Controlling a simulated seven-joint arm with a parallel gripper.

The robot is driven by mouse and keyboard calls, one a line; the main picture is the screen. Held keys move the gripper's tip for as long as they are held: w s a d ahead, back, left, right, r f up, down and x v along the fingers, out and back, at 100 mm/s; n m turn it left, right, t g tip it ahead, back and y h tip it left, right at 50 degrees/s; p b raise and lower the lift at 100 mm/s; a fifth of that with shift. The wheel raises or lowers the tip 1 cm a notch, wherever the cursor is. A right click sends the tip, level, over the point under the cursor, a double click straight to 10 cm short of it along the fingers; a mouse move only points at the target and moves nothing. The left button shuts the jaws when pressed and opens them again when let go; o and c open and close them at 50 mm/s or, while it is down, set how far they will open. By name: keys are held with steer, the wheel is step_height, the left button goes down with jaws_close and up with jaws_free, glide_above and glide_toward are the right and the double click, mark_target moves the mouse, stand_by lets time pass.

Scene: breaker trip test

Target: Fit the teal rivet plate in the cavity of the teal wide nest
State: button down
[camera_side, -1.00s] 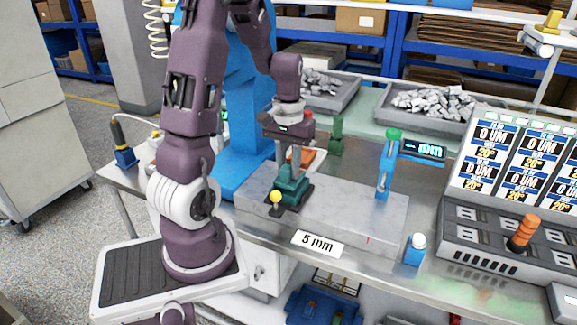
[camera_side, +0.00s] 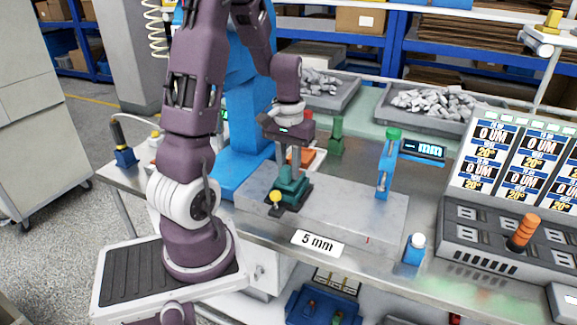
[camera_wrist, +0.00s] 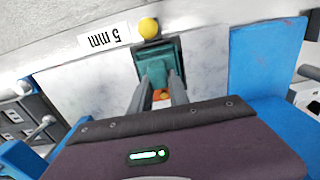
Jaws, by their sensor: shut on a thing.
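The teal wide nest (camera_side: 292,193) stands on the left part of a pale stone slab, with a dark foot and a yellow ball knob (camera_side: 276,196) at its front. My gripper (camera_side: 290,172) points down over the nest, its fingertips at the nest's top. In the wrist view the two fingers (camera_wrist: 163,84) reach the teal block (camera_wrist: 158,50). My gripper is shut on the teal rivet plate, which I cannot clearly tell apart from the nest of the same colour. The cavity is hidden, so how the plate sits in it cannot be seen.
The stone slab (camera_side: 352,220) is clear to the right up to a blue gauge stand (camera_side: 386,170). A dark green piece (camera_side: 337,136) and an orange item (camera_side: 306,155) stand behind. A blue column (camera_side: 245,140) rises close behind my arm. A control console (camera_side: 510,235) is at the right.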

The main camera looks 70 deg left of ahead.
mark_target(288, 165)
steer(key=shift+f, duration=0.75)
steer(key=c, duration=1.2)
jaws_free()
steer(key=shift+o, duration=0.2)
step_height(288, 165, up, 7)
steer(key=shift+r, duration=0.1)
